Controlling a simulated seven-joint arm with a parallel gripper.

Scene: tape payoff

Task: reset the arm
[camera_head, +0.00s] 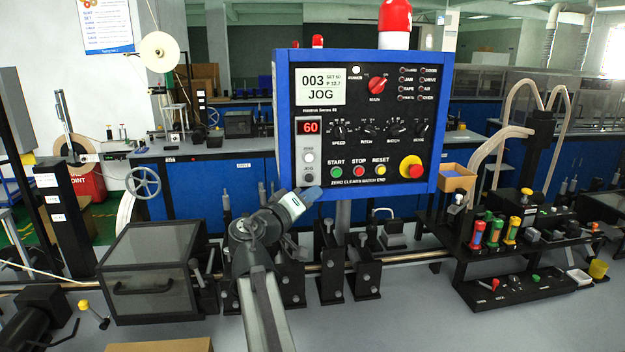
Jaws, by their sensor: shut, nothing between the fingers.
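My arm rises from the bottom centre and bends at a dark joint. My gripper (311,196) is at its end, pointing right and slightly up, just below the lower left corner of the blue-framed control panel (348,166) in the picture. It is small and seen side-on; its fingers look closed and hold nothing. I cannot tell whether it touches the panel. The panel screen (320,83) reads 003 and JOG, and a red display (311,127) reads 60. A red emergency button (411,167) sits at the panel's lower right.
A dark clear-sided box (150,272) stands left of my arm, and black clamp blocks (330,268) stand along a rail behind it. A black rack (510,240) with coloured-handled tools is at the right. A white reel (159,50) hangs upper left. The grey bench front right is clear.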

